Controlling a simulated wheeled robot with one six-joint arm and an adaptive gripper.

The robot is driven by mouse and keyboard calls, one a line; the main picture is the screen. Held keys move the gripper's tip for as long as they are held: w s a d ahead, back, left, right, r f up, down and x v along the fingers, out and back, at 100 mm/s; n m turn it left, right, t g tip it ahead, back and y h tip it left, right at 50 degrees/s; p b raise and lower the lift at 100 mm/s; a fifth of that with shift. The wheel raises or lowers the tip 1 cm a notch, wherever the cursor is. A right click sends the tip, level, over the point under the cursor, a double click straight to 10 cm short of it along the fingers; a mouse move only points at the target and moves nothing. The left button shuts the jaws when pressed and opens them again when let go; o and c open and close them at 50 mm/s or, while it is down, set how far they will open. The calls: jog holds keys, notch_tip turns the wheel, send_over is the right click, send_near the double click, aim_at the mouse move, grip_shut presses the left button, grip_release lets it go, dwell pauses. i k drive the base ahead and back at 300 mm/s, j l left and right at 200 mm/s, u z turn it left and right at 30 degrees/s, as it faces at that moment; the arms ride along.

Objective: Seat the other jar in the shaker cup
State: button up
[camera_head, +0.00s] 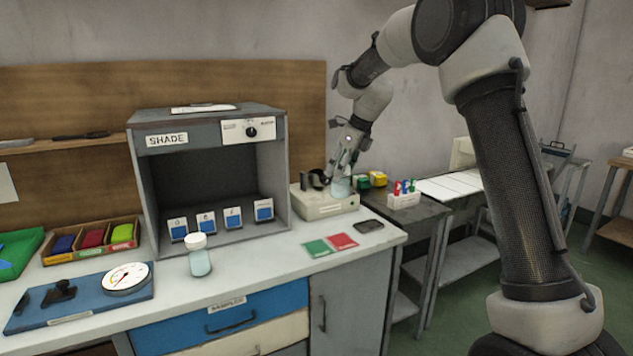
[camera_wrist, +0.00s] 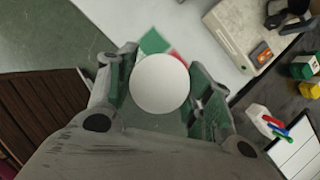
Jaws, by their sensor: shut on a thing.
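My gripper (camera_head: 342,172) is shut on a jar (camera_head: 341,188). In the wrist view the jar's round white lid (camera_wrist: 160,84) sits between the two fingers (camera_wrist: 160,95) and hides most of its body. The shaker (camera_head: 328,205) is a beige box with a dark cup (camera_head: 316,180) on top. In the head view the held jar overlaps the shaker's right part. In the wrist view the shaker (camera_wrist: 238,32) lies up and right, apart from the jar. A second white-lidded jar (camera_head: 200,262) with pale blue contents stands upright on the counter before the shade box.
The shade box (camera_head: 208,130) stands left of the shaker. Green (camera_head: 318,248) and red (camera_head: 343,241) cards and a dark phone-like object (camera_head: 370,226) lie on the counter. A rack of coloured markers (camera_head: 404,199) and yellow-green blocks (camera_head: 378,178) stand to the right.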

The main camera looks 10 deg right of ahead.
aim_at(315, 176)
jog(key=i, duration=1.35)
